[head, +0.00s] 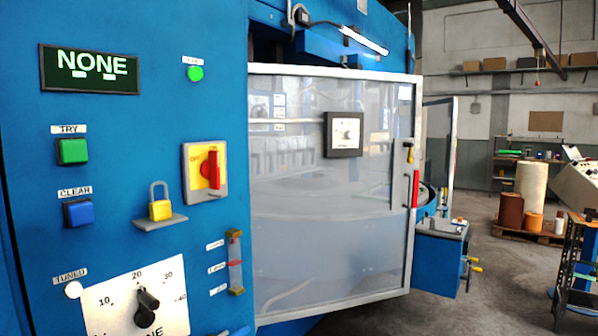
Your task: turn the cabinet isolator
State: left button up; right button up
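The cabinet isolator (205,172) is a red rotary handle on a yellow plate with a grey surround, set on the blue cabinet front (130,215) in the head view. Its red handle stands upright. A yellow padlock (160,209) with a raised grey shackle stands on a small grey ledge below and to the left of the isolator, apart from it. Neither of my grippers shows in the head view.
The cabinet also carries a display (90,69) reading NONE, a green TRY button (73,151), a blue CLEAR button (78,213) and a black-knobbed dial (110,300). A framed clear door (330,230) stands right of the isolator. Open floor (490,270) lies farther right.

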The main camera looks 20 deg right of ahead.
aim_at(211, 168)
jog(key=z, duration=0.15)
jog(key=i+l+u, duration=0.15)
jog(key=u, duration=0.2)
jog(key=i+l+u, duration=0.15)
jog(key=u, duration=0.2)
jog(key=i+l+u, duration=0.1)
jog(key=l+u, duration=0.25)
